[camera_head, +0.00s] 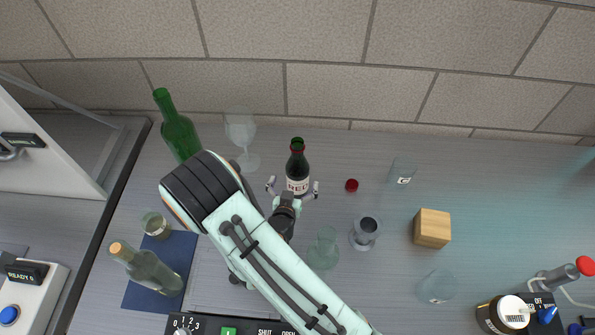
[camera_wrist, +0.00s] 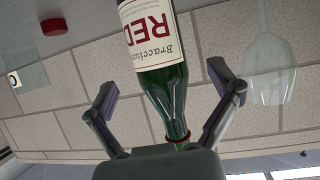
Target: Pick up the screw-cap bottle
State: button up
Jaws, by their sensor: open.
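A dark green bottle (camera_head: 297,167) with a cream label and a red ring at its neck stands upright near the back middle of the counter. In the wrist view the bottle (camera_wrist: 152,42) appears upside down, its label reading "RED". My gripper (camera_head: 293,187) is open at the bottle's front, one finger on each side. In the wrist view my gripper (camera_wrist: 161,77) shows gaps between both fingers and the glass. A small red cap (camera_head: 351,185) lies on the counter to the bottle's right; it also shows in the wrist view (camera_wrist: 54,26).
A clear stemmed glass (camera_head: 241,131) and a tall green bottle (camera_head: 177,128) stand to the left. A corked bottle (camera_head: 147,268) is on a blue mat (camera_head: 136,298). A goblet (camera_head: 365,232), a wooden block (camera_head: 432,228) and a tumbler (camera_head: 402,171) stand to the right.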

aim_at(295, 177)
jog(key=x, duration=0.4)
jog(key=shift+w, duration=0.25)
jog(key=c, duration=1.3)
jog(key=shift+r, duration=0.15)
